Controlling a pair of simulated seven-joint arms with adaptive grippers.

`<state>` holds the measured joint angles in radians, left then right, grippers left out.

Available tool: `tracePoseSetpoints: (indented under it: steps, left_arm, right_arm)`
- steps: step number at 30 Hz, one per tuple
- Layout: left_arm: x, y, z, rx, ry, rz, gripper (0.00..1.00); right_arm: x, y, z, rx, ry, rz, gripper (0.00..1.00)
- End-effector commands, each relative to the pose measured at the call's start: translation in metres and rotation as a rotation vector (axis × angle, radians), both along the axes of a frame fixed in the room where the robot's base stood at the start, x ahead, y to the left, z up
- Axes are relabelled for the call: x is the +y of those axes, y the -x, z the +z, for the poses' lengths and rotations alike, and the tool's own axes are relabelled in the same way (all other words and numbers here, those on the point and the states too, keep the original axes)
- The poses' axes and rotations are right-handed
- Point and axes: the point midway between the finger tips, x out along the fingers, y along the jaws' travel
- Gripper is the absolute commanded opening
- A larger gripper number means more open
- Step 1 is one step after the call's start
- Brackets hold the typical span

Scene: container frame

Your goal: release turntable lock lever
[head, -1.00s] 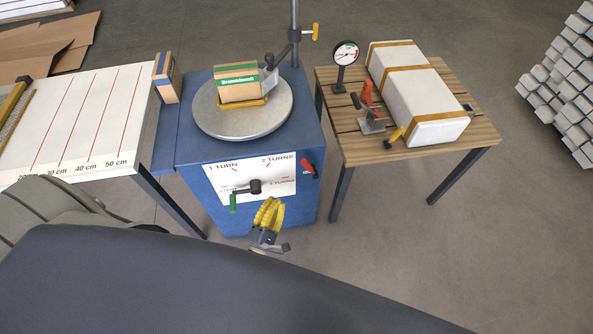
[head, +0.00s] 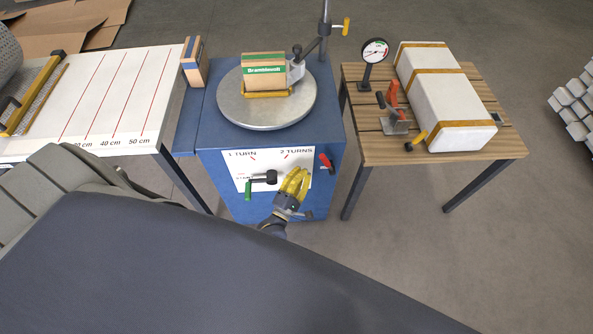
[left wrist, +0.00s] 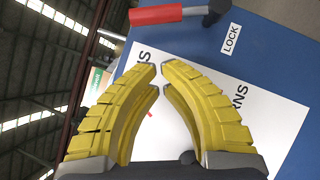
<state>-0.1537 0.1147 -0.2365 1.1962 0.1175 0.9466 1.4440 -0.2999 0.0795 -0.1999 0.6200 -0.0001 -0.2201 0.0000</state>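The red lock lever (head: 326,160) sits on the upper right of the front face of the blue turntable cabinet (head: 220,165). In the left wrist view the red grip of the lever (left wrist: 160,15) lies at the top, with its black pivot beside a "LOCK" label (left wrist: 231,38). My left gripper (head: 301,174), with yellow fingers, is in front of the cabinet's white panel, below and left of the lever and apart from it. In the left wrist view its fingers (left wrist: 159,70) curve towards each other, with a narrow empty gap between the tips. My right gripper is not in view.
The turntable disc (head: 240,112) carries a Bramblewell box (head: 264,68). A crank with a green handle (head: 248,190) is left of my gripper. A wooden table (head: 450,157) with a white package (head: 450,105) and dial gauge (head: 375,50) stands right, across a floor gap.

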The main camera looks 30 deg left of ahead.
Motion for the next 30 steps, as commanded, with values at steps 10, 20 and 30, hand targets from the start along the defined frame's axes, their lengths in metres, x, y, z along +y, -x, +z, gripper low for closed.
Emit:
tracePoseSetpoints:
  steps: [10,20,30]
  left_arm:
    - [-0.019,-0.031,0.016,-0.001,0.000,0.000,0.00]
    - [-0.026,-0.037,0.020,0.000,0.000,0.000,0.00]
    - [-0.027,-0.038,0.020,0.002,-0.003,-0.001,0.00]
  right_arm:
    - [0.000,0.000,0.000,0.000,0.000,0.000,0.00]
    - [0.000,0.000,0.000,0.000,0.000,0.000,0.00]
    - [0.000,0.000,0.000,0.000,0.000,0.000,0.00]
